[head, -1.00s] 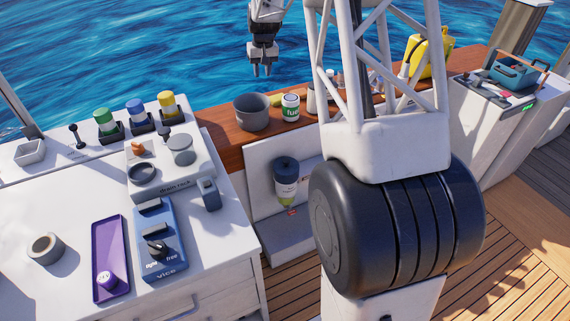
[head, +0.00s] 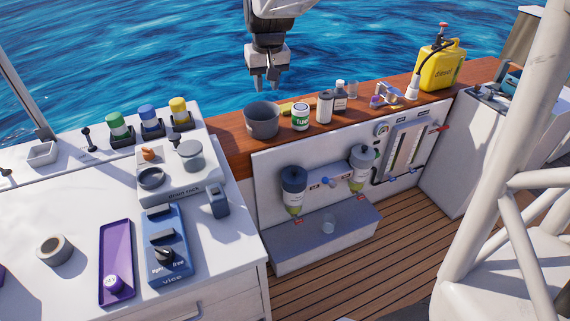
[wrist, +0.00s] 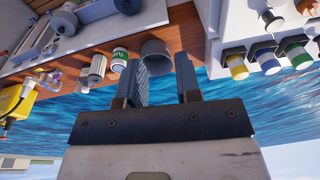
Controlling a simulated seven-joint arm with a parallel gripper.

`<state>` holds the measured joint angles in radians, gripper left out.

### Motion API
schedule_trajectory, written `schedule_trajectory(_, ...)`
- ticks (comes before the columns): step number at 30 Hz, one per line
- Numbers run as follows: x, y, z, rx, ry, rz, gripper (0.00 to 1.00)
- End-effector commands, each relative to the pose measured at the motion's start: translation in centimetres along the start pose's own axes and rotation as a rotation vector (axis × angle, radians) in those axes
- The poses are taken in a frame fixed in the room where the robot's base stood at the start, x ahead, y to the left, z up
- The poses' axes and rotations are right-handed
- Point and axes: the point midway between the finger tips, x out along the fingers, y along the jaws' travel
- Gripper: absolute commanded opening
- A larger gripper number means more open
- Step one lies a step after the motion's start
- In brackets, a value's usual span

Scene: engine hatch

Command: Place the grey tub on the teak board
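The grey tub (head: 262,123) stands upright on the brown teak board (head: 232,150), the long wooden ledge beside the water, near its left end. It also shows in the wrist view (wrist: 157,50), beyond my fingers. My gripper (head: 265,86) hangs above the tub in the head view, with the sea behind it. In the wrist view its two fingers (wrist: 160,82) are spread with nothing between them. It is apart from the tub. The inside bottom of the tub is hidden.
A green-labelled can (head: 300,117), a white canister (head: 325,107) and small bottles stand right of the tub. A yellow diesel can (head: 441,66) is farther right. The drain rack (head: 184,178) is left. A white lattice frame (head: 520,210) fills the right foreground.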

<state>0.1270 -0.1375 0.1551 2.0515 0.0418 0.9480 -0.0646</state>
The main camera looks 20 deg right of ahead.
Motion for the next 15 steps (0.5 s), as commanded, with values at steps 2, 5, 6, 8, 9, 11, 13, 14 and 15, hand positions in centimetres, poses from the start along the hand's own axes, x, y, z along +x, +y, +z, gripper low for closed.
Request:
schedule_trajectory(2,-0.8,-0.6,2.2,-0.006,0.009,0.002,0.31)
schedule_trajectory(5,-1.6,-1.2,4.8,-0.012,0.018,0.005,0.31)
schedule_trajectory(6,-1.8,-1.4,5.9,-0.015,0.021,0.006,0.31)
schedule_trajectory(8,-2.1,-1.7,7.5,-0.018,0.027,0.007,0.31)
schedule_trajectory(9,-2.4,-1.9,8.5,-0.021,0.031,0.008,0.31)
schedule_trajectory(11,-2.6,-2.2,10.2,-0.024,0.035,0.009,0.31)
schedule_trajectory(13,-2.8,-2.5,12.0,-0.028,0.041,0.011,0.31)
schedule_trajectory(14,-2.9,-2.7,12.8,-0.03,0.045,0.011,0.31)
schedule_trajectory(15,-2.9,-2.8,13.9,-0.031,0.047,0.012,0.31)
